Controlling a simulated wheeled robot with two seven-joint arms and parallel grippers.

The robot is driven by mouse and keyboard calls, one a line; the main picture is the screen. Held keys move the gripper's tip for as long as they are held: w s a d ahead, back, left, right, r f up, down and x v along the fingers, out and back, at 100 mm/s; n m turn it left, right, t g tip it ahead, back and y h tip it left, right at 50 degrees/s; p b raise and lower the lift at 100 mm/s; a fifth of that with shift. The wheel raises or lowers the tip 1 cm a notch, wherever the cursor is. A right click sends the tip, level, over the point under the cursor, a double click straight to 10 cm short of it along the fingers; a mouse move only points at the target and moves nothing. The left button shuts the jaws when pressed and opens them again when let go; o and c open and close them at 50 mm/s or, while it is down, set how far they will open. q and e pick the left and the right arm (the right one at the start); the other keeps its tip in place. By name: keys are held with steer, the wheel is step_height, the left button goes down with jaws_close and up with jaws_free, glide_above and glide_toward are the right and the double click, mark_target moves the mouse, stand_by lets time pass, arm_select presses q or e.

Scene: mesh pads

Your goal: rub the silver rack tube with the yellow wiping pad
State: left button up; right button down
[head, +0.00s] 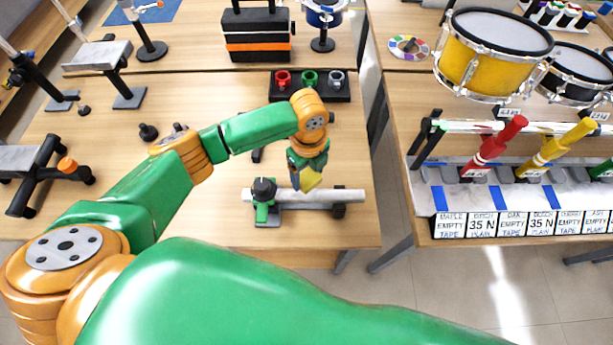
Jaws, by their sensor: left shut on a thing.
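The silver rack tube (346,195) lies level in a low stand near the front edge of the left table. A black-knobbed green clamp (263,200) grips its left part. My left gripper (304,166) points down over the tube's middle and is shut on the yellow wiping pad (312,180). The pad is tilted, and its lower edge is at the tube's upper side; I cannot tell whether they touch. The gripper hides part of the pad, and the pad covers a little of the tube. My right gripper is not in view.
A black tray (309,87) with red, green and grey cups stands behind my left forearm. The right table holds a yellow drum (470,60), a rail (465,127) and red and yellow tools. A gap separates the tables.

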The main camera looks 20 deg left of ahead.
arm_select(q)
steer(key=shift+r, duration=1)
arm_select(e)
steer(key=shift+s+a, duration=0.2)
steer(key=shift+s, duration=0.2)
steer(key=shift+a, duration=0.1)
